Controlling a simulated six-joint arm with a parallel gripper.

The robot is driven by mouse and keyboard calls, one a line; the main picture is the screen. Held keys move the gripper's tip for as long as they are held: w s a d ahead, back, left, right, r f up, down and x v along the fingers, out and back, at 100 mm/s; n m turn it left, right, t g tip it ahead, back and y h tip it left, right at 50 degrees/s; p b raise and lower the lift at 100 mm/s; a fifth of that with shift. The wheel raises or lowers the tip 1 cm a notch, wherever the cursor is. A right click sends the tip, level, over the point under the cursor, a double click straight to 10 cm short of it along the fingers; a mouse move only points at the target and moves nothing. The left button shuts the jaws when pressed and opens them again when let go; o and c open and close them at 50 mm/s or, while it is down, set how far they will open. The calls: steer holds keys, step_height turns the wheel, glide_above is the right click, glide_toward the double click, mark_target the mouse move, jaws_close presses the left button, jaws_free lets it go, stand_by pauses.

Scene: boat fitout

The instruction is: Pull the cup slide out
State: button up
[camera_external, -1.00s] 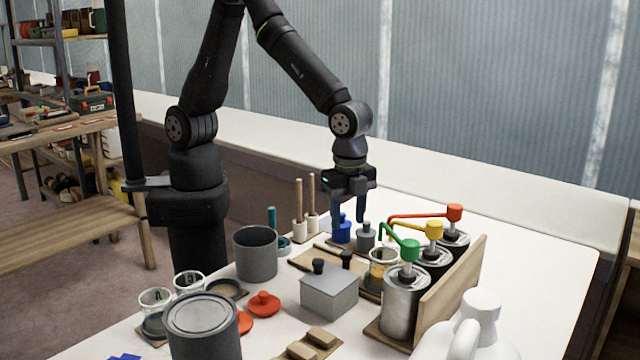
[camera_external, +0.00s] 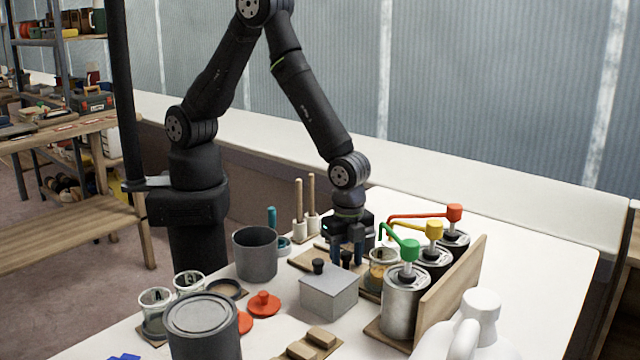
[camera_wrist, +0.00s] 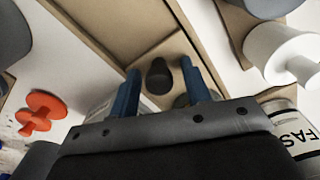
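The cup slide shows as a wooden board (camera_wrist: 180,46) with a black knob (camera_wrist: 158,75) in the wrist view. The knob also shows in the external view (camera_external: 347,258), behind a grey box. My gripper (camera_external: 347,260) is low over the slide, pointing down. Its two blue fingers stand on either side of the knob, with visible gaps between knob and fingers in the wrist view. A clear cup with amber contents (camera_external: 383,270) stands just right of the gripper, under the green pump's spout.
The grey lidded box (camera_external: 329,292) with its own black knob stands close in front. Three pump cans with green (camera_external: 409,250), yellow (camera_external: 434,229) and red (camera_external: 454,212) heads stand right, against a wooden panel. A grey pot (camera_external: 256,254) is left.

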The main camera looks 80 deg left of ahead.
jaws_close()
steer(key=s+a, duration=0.6)
steer(key=shift+o, duration=0.7)
jaws_free()
step_height(320, 180, up, 18)
steer(key=shift+f, duration=0.25)
